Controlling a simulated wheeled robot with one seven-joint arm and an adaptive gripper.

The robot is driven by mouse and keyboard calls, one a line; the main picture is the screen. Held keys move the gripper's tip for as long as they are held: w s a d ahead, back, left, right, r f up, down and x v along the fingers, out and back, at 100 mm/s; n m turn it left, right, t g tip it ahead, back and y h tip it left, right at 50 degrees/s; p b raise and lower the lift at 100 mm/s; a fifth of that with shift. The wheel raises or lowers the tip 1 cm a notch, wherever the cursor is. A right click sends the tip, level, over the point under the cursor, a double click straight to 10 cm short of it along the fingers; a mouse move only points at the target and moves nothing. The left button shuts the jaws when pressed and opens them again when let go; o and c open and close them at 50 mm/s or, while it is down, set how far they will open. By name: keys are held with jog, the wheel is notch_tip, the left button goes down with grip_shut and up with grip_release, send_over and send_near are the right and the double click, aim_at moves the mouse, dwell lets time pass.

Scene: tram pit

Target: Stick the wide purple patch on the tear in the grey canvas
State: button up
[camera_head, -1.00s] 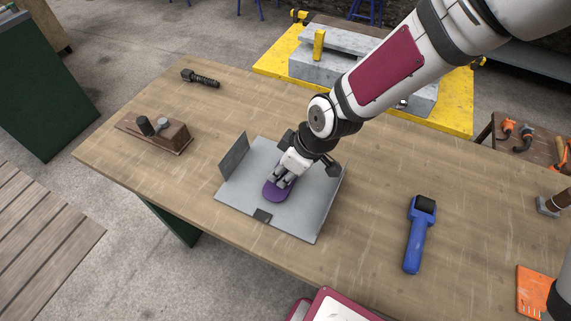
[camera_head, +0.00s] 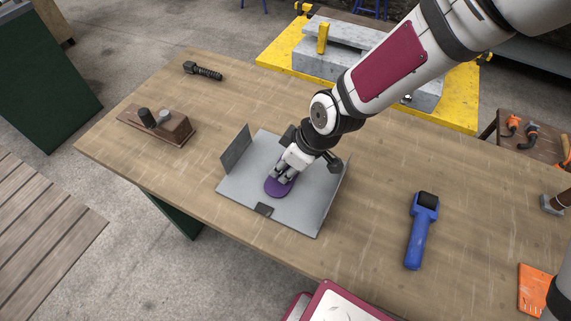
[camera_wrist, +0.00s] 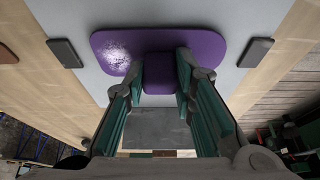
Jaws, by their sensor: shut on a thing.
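The wide purple patch (camera_head: 277,188) lies at the grey canvas (camera_head: 301,213), below my gripper (camera_head: 281,177). In the wrist view the patch (camera_wrist: 215,45) is a wide rounded plate with a purple grip block (camera_wrist: 158,74) on its near side. My gripper (camera_wrist: 160,78) is shut on that block. The patch appears flat against the canvas, but whether it fully touches cannot be told. No tear shows; the patch and gripper cover part of the canvas. The canvas is a flat grey sheet with dark clips at its edges and an upright grey plate (camera_head: 236,149) at its left.
A blue-handled roller (camera_head: 421,230) lies right of the canvas. Bare tabletop (camera_head: 375,190) lies between canvas and roller.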

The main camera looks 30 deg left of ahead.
jog(key=o, duration=1.1)
jog(key=shift+o, duration=0.2)
jog(key=shift+r, duration=0.1)
jog(key=v, duration=1.1)
jog(key=shift+d+r, duration=0.15)
jog(key=shift+r, duration=0.25)
